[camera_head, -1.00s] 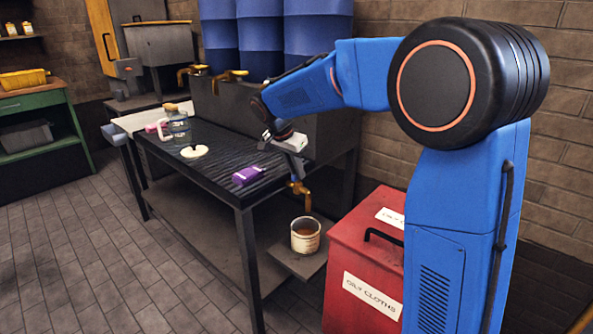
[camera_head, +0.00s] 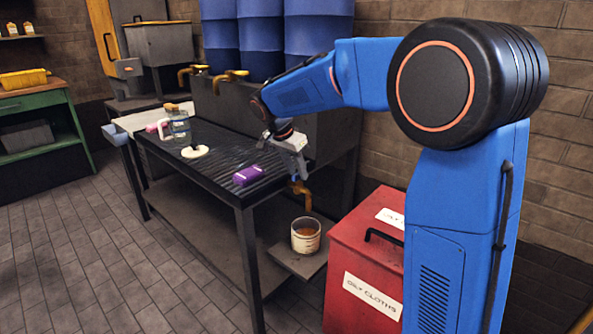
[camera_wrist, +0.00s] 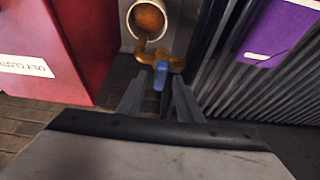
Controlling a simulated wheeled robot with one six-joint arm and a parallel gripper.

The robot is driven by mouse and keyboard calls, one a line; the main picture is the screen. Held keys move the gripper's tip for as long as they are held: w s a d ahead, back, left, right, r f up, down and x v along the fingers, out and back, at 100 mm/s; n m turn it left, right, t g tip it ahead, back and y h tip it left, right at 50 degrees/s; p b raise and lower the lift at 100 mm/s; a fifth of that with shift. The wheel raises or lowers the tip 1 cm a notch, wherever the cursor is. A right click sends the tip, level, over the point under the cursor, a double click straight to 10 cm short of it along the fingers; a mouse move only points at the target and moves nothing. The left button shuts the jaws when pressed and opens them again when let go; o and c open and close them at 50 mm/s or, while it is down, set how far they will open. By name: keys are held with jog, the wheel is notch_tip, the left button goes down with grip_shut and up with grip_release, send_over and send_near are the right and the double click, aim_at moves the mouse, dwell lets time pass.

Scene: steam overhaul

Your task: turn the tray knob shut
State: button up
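The tray knob (camera_wrist: 161,75) is a small blue lever on a brass tap (camera_wrist: 165,58) at the end of the black ribbed tray (camera_head: 222,150). The tap also shows in the head view (camera_head: 300,190), below my gripper (camera_head: 298,168). In the wrist view, my gripper (camera_wrist: 158,88) is open, its two grey fingers apart and pointing at the knob. The knob is at the gap between the fingertips; I cannot tell whether they touch it. A tin (camera_head: 305,236) with brown liquid stands under the tap, and it also shows in the wrist view (camera_wrist: 131,22).
A red oily-cloths bin (camera_head: 352,262) stands right of the tin. A purple box (camera_head: 248,175) lies on the tray near my gripper. A pale round item (camera_head: 195,151) and a clear bottle (camera_head: 180,127) are farther left. Blue drums (camera_head: 262,40) stand behind.

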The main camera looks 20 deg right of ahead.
jog(key=v, duration=1.7)
jog(key=shift+s+a, duration=0.1)
jog(key=shift+s, duration=0.05)
jog(key=s+d+f+n+y, duration=0.1)
jog(key=s+d+f+n, duration=0.1)
jog(key=s+d, duration=0.35)
jog(key=s+d+f+n, duration=0.2)
jog(key=s, duration=0.6)
jog(key=s+d+f+n+y, duration=0.1)
jog(key=s+d+f+n, duration=0.15)
jog(key=s, duration=0.45)
jog(key=s+d+f+n+t+y, duration=0.1)
jog(key=s+f+n, duration=0.4)
jog(key=s+f, duration=0.8)
jog(key=s+d+t, duration=0.1)
jog(key=s+d, duration=0.1)
jog(key=s, duration=0.1)
jog(key=shift+s+f+y, duration=0.15)
jog(key=shift+s+y, duration=0.05)
jog(key=shift+y, duration=0.1)
